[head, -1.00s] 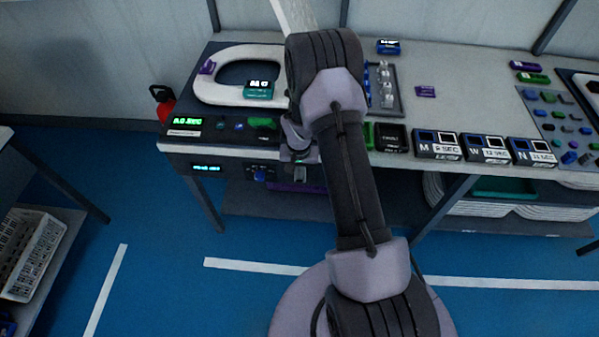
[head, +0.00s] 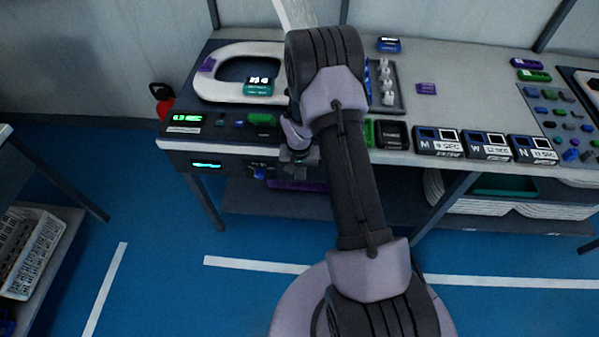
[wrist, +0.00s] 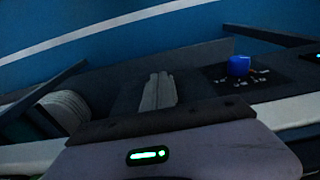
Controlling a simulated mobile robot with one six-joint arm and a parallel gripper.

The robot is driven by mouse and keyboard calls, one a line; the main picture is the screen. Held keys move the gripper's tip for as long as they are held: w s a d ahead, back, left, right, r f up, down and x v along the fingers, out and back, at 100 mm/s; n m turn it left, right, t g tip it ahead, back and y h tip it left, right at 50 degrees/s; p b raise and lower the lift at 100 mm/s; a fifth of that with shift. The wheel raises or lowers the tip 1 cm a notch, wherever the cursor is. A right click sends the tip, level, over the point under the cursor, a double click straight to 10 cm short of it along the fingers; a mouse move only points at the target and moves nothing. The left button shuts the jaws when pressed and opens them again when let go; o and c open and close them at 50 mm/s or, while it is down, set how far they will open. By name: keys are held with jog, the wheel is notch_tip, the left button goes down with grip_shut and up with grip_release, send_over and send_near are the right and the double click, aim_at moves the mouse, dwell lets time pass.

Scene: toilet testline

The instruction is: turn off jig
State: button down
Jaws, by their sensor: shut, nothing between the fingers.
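The jig is built into the left end of the workbench, with a white toilet seat (head: 215,88) on top. A blue knob (head: 260,172) sits on the bench's front panel and also shows in the wrist view (wrist: 239,66), with white dial marks around it. My gripper (wrist: 158,90) is shut and empty, to the left of the knob in the wrist view and apart from it. In the head view my gripper is mostly hidden behind my arm, just right of the knob. A lit green display (head: 187,119) and a cyan display (head: 207,165) are at the jig's left.
A green button (head: 262,119) is on the jig's top edge. Labelled timer boxes (head: 436,143) stand along the bench front to the right. A red object (head: 164,103) is at the bench's left end.

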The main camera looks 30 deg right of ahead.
jog(key=shift+s+a+f+b, duration=0.5)
jog(key=shift+s+f+b, duration=0.35)
jog(key=shift+b, duration=0.35)
jog(key=shift+w+d, duration=0.1)
jog(key=shift+w, duration=0.15)
jog(key=shift+w+d+r, duration=0.25)
jog(key=shift+w+d, duration=0.1)
jog(key=shift+w, duration=0.15)
